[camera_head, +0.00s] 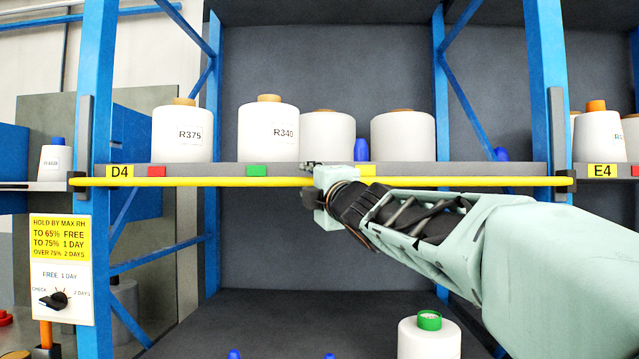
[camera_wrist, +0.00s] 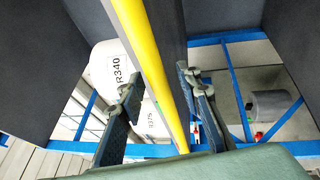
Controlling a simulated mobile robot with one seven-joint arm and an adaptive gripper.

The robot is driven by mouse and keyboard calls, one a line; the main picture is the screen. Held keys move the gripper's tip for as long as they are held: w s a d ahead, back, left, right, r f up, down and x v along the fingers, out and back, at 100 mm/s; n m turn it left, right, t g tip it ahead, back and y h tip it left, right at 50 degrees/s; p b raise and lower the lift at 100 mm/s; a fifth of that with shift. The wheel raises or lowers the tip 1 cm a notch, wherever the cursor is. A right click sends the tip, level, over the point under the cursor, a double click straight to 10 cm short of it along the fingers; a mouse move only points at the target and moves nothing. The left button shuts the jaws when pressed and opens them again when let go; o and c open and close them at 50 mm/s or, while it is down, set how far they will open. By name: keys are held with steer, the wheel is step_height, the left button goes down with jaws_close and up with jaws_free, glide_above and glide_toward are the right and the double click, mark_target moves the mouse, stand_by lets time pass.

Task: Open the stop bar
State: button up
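The stop bar is a long yellow bar (camera_head: 230,182) across the front of the shelf marked D4. It lies level between dark brackets at the left and right blue posts. My gripper (camera_head: 314,170) is at the middle of the bar, and my wrist hides a short piece of it. In the wrist view the yellow bar (camera_wrist: 145,48) runs between the two fingers of my gripper (camera_wrist: 159,84). The fingers are apart, one on each side, with visible gaps to the bar.
White bobbins, R375 (camera_head: 181,134) and R340 (camera_head: 268,132) among them, stand on the shelf (camera_head: 205,169) behind the bar. A sign with a dial (camera_head: 61,270) hangs at the left post. A bobbin with a green top (camera_head: 428,338) stands below.

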steer(key=shift+r, duration=0.1)
steer(key=shift+r, duration=5.2)
steer(key=v, duration=1.2)
steer(key=shift+s+f+b, duration=0.25)
steer(key=shift+f+b, duration=0.15)
